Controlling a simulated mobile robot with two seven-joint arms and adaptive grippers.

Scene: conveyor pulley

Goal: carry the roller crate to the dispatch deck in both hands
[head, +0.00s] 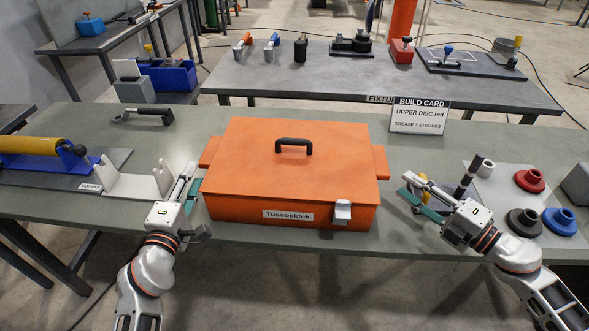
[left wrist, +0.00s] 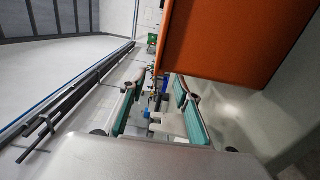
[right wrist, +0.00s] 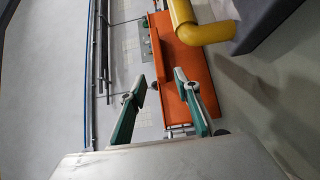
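The orange roller crate (head: 292,170), labelled Tussocktek, stands closed on the green-grey table. It has a black lid handle (head: 294,144), a front latch (head: 342,211) and an orange lug on each side, left (head: 209,152) and right (head: 381,162). My left gripper (head: 189,184) is open and empty just off the crate's left side. The left wrist view shows its spread fingers (left wrist: 160,105) below an orange crate wall (left wrist: 225,45). My right gripper (head: 410,188) is open and empty, a wider gap off the right side; its parted fingers (right wrist: 160,105) show in the right wrist view. I cannot identify the dispatch deck.
A yellow roller (head: 30,146) on blue supports and a white cradle (head: 130,186) lie left. Red (head: 530,180), blue (head: 560,221) and black (head: 523,222) discs lie right. A build card (head: 419,116) stands behind. A tool-laden bench (head: 300,78) is beyond.

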